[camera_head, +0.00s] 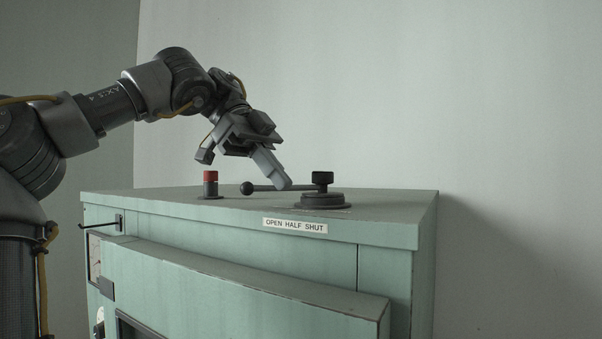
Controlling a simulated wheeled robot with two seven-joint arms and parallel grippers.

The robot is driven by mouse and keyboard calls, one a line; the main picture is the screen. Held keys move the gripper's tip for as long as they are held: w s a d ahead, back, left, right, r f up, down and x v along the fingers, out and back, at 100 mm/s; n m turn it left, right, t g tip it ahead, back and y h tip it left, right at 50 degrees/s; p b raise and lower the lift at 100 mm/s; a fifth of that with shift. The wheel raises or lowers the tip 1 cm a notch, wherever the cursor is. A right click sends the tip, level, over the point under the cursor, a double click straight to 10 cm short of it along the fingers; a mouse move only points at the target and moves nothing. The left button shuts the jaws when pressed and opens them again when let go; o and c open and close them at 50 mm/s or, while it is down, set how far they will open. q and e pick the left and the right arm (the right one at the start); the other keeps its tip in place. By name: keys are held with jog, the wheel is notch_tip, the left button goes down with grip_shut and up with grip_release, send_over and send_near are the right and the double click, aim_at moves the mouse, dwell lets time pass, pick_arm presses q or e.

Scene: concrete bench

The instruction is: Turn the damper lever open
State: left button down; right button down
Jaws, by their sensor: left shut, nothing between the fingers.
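The damper lever (266,188) is a dark rod with a ball knob at its left end. It runs left from a round dark hub (322,199) with a black block on top, on the top of the green cabinet. A white label (295,226) on the front edge below reads OPEN HALF SHUT. The lever points to the left, above the OPEN end of the label. My left gripper (281,185) is shut and empty, pointing down with its fingertips at the lever's rod. I cannot tell whether they touch it. My right gripper is not in view.
A red-capped post (210,184) stands on the cabinet top (165,198), left of the ball knob and close to it. A gauge and a small dark handle are at the cabinet's left side. The cabinet top right of the hub is clear.

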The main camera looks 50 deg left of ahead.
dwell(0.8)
pick_arm(q)
jog(key=shift+s+d+r, duration=0.1)
jog(key=shift+s+d, duration=0.1)
jog(key=shift+d, duration=0.1)
jog(key=shift+s+d+r+b, duration=0.1)
jog(key=shift+s+d+b, duration=0.25)
jog(key=shift+d, duration=0.3)
jog(key=shift+s+d+r+b, duration=0.1)
jog(key=shift+s+d+b, duration=0.2)
jog(key=shift+d, duration=0.3)
jog(key=r, duration=0.1)
jog(key=a+r, duration=0.1)
jog(key=w+r+p, duration=0.1)
jog(key=r, duration=0.1)
jog(key=shift+a, duration=0.35)
jog(key=a+r, duration=0.1)
jog(key=w+a+r, duration=0.2)
jog(key=a, duration=0.1)
jog(key=shift+r, duration=0.35)
jog(key=shift+w+a, duration=0.1)
